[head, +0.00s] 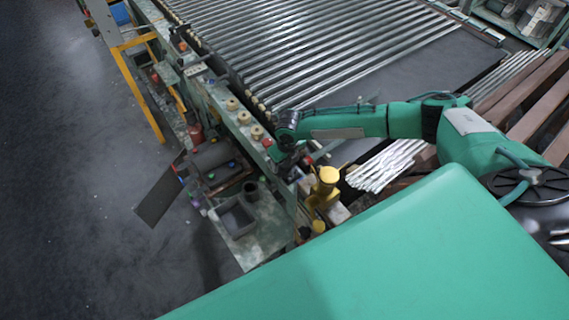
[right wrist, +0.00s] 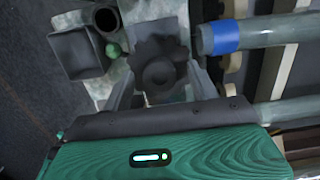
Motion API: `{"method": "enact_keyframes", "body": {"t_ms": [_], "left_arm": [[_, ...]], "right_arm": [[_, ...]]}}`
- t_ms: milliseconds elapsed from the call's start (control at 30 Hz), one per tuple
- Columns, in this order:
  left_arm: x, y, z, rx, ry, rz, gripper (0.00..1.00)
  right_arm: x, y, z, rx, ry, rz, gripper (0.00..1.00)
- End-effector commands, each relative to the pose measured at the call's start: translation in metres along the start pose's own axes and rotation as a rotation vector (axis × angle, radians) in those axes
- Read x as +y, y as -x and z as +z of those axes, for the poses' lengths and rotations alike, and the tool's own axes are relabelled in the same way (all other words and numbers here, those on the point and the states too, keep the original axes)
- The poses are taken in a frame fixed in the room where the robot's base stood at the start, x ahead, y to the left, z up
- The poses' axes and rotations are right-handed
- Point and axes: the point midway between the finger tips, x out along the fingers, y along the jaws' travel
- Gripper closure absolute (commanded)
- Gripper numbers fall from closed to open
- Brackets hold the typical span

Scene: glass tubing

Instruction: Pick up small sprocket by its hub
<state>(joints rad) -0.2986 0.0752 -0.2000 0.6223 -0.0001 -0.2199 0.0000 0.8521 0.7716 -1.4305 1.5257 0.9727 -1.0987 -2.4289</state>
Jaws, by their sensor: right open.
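The small sprocket (right wrist: 150,50) is dark grey and toothed, with a round hub (right wrist: 159,72) facing the camera in the right wrist view. My right gripper (right wrist: 161,84) is open, with one pale finger on each side of the hub. I see no clear contact between the fingers and the hub. The lower part of the sprocket is close to the gripper body. In the head view my right gripper (head: 284,155) points down over the bench edge, and I cannot make out the sprocket there. My left gripper is not in view.
A grey square bin (right wrist: 76,53), a dark cup (right wrist: 105,18) and a small green ball (right wrist: 113,50) are left of the sprocket. A tube with a blue band (right wrist: 225,37) is close on the right. A yellow object (head: 328,177) stands near the arm.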

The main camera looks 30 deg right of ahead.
Motion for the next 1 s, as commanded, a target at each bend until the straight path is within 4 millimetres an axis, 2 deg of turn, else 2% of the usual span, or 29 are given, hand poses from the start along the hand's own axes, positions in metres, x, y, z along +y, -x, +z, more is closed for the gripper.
{"method": "enact_keyframes", "body": {"t_ms": [167,267,467,767,1000], "left_arm": [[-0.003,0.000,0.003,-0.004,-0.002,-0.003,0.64],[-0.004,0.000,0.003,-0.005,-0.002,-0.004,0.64],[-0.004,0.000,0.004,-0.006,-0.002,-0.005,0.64],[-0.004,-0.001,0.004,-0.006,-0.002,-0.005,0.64],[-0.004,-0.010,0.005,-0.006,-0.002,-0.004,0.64]], "right_arm": [[0.000,-0.001,0.000,0.000,0.000,0.000,0.40],[0.000,-0.001,0.000,0.000,-0.001,0.000,0.56],[0.000,-0.001,0.000,0.000,-0.001,0.000,0.95],[0.000,0.001,0.001,-0.001,-0.001,0.000,0.96],[-0.001,0.019,0.003,-0.003,-0.002,0.001,0.96]]}}
